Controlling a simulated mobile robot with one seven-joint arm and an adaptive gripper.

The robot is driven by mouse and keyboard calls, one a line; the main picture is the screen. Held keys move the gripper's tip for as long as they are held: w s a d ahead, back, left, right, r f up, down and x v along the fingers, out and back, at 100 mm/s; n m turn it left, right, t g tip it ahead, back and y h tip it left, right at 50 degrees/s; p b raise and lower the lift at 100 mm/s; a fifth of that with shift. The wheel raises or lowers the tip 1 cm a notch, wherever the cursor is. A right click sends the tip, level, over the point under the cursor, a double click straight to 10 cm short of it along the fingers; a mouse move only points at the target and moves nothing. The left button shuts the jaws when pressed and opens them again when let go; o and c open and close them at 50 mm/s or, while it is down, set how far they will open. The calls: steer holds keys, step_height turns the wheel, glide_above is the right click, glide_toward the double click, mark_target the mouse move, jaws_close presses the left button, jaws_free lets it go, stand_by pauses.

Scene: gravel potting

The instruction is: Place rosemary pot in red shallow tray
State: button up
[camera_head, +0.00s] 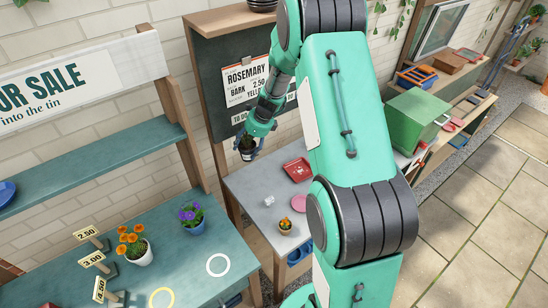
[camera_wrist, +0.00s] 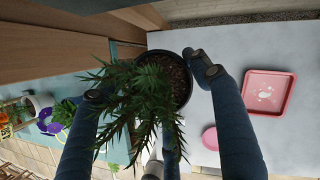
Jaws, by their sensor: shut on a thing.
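The rosemary pot is a dark round pot (camera_wrist: 184,82) of soil with a leafy green plant (camera_wrist: 140,105). It also shows small and dark in the head view (camera_head: 246,154), held in the air near the left end of the grey bench. My gripper (camera_head: 249,143) is shut on it, with blue fingers on either side of it in the wrist view (camera_wrist: 150,82). The red shallow tray (camera_head: 289,165) lies flat on the bench, right of the pot. In the wrist view the tray (camera_wrist: 249,94) looks empty apart from pale marks on its floor.
A pink saucer (camera_head: 303,204) and a small pot with orange flowers (camera_head: 285,224) are on the grey bench (camera_head: 255,181). A clear small object (camera_head: 269,200) lies nearby. A green table (camera_head: 190,255) with flower pots and price signs stands left. A green box (camera_head: 415,118) is at right.

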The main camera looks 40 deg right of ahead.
steer(key=s+d+f+m+b, duration=0.1)
steer(key=s+d+f+b, duration=0.4)
steer(key=s, duration=0.5)
steer(key=s+d+f+m+b, duration=0.1)
steer(key=s+d+f+b, duration=0.4)
steer(key=s+d, duration=0.4)
steer(key=s+f, duration=0.1)
steer(key=s, duration=0.1)
steer(key=shift+s+d+f+m+h+b, duration=0.3)
steer(key=shift+f+h, duration=0.1)
steer(key=b, duration=0.3)
glide_above(300, 171)
steer(key=shift+a+f, duration=0.1)
steer(key=shift+f, duration=0.65)
steer(key=shift+f+b, duration=0.4)
steer(key=shift+f, duration=1.35)
steer(key=shift+f, duration=0.1)
